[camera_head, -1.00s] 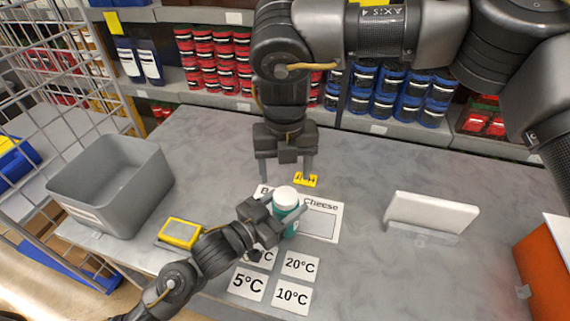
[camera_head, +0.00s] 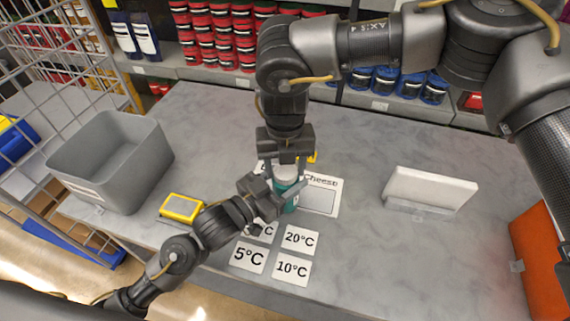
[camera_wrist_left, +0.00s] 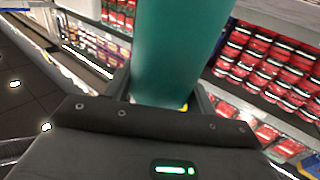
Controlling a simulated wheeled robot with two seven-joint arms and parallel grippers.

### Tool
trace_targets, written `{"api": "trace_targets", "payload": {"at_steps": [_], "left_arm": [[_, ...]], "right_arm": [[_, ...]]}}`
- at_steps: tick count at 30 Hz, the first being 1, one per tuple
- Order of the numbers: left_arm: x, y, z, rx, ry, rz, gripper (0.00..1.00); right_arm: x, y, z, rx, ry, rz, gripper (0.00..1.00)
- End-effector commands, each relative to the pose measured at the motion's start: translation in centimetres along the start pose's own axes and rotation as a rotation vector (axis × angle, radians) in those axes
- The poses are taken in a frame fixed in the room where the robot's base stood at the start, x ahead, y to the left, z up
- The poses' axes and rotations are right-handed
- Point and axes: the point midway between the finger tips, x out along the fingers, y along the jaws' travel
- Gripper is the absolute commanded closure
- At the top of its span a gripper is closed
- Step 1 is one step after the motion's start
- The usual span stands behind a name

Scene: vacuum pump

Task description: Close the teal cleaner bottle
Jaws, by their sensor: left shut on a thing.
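The teal cleaner bottle (camera_head: 287,196) stands upright at the front middle of the table, with its white cap (camera_head: 286,173) on top. My left gripper (camera_head: 275,199) is shut on the bottle's body from the left. In the left wrist view the teal body (camera_wrist_left: 175,55) fills the space between the fingers. My right gripper (camera_head: 286,165) points down from above, its fingers on either side of the white cap. Whether they touch the cap, and whether the cap is seated or loose, I cannot tell.
A grey bin (camera_head: 112,165) stands at the left, with a yellow device (camera_head: 181,208) in front. Temperature cards (camera_head: 299,239) and a Cheese label (camera_head: 322,196) lie near the bottle. A white stand (camera_head: 431,188) is at the right. The table's right half is mostly clear.

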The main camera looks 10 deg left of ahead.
Motion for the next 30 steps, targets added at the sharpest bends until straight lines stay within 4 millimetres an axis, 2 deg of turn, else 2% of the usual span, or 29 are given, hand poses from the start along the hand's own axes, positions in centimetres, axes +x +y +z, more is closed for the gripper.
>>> {"api": "trace_targets", "payload": {"at_steps": [1,7,18,19,21,25,30], "left_arm": [[0.00,-0.01,-0.10,0.000,0.002,0.000,1.00],[0.01,0.00,-0.09,0.000,0.002,0.000,1.00],[0.01,0.01,-0.08,0.000,0.002,0.000,1.00],[0.01,0.02,-0.08,0.000,0.002,0.000,1.00],[0.01,0.02,-0.08,0.000,0.002,0.001,1.00],[0.01,0.01,-0.09,0.000,0.002,0.000,1.00],[0.01,0.00,-0.09,0.000,0.002,0.000,1.00]], "right_arm": [[-0.03,0.00,0.01,0.000,0.000,0.000,0.53],[-0.04,0.01,0.01,0.000,0.000,0.001,0.79],[-0.05,0.03,0.01,0.007,0.000,0.001,0.82],[-0.06,0.04,0.01,0.007,0.000,0.001,0.53],[-0.05,0.03,0.01,0.007,0.000,0.001,0.44],[-0.05,0.02,0.01,0.007,0.000,0.001,0.29],[-0.05,0.01,0.01,0.007,0.000,0.000,0.29]]}}
